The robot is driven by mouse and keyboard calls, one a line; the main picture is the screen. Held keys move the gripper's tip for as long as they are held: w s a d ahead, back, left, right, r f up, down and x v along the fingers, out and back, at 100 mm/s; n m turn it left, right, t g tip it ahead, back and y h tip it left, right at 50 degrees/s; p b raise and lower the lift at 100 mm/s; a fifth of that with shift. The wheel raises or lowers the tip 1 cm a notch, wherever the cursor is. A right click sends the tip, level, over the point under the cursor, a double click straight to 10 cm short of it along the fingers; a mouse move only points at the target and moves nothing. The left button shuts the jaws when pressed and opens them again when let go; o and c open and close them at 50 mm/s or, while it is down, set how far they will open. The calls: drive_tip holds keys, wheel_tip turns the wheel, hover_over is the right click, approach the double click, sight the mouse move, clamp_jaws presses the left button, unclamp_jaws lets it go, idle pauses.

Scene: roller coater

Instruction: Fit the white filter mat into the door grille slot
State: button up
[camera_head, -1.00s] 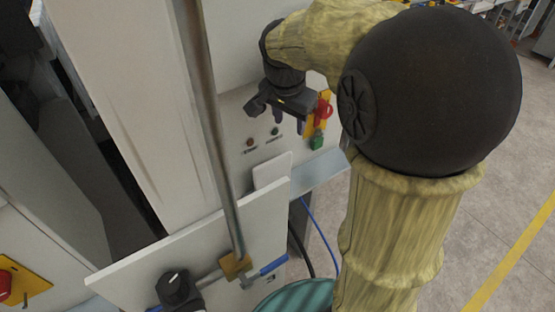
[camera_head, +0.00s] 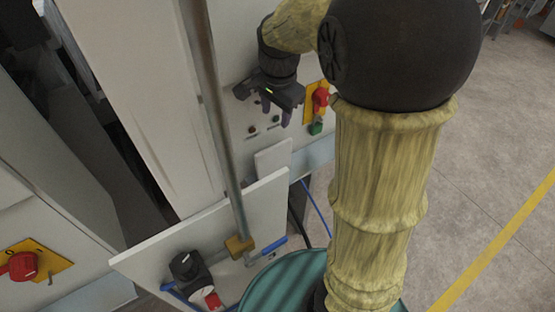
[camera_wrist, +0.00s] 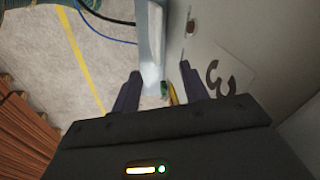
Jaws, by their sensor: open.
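A small white flat piece (camera_head: 272,158), which looks like the filter mat, stands upright behind the top edge of a larger white panel (camera_head: 215,225). Its lower part is hidden by that panel, and I cannot make out the grille slot. My gripper (camera_head: 276,112) is open and empty, pointing down just above the white piece, in front of the cabinet face. In the wrist view my two purple fingers (camera_wrist: 159,72) are spread apart. A pale upright strip (camera_wrist: 151,45) lies between them, farther off; I cannot tell whether it is the mat.
A red and yellow switch (camera_head: 320,97), a green button (camera_head: 315,128) and small indicator buttons (camera_head: 251,130) are close to my gripper. A metal rod (camera_head: 215,120) rises left of it. A black knob (camera_head: 184,265) and a teal round thing (camera_head: 290,282) are below. Open floor (camera_head: 480,130) lies right.

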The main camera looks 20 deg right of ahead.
drive_tip(key=p, duration=0.1)
hover_over(273, 146)
drive_tip(key=f, duration=0.8)
drive_tip(key=shift+s+d+f, duration=0.2)
drive_tip(key=shift+s+f, duration=0.15)
drive_tip(key=shift+f, duration=0.05)
drive_tip(key=shift+w+a+f+p, duration=0.15)
drive_tip(key=shift+f+p, duration=0.9)
drive_tip(key=shift+f, duration=1.55)
drive_tip(key=shift+w, duration=0.1)
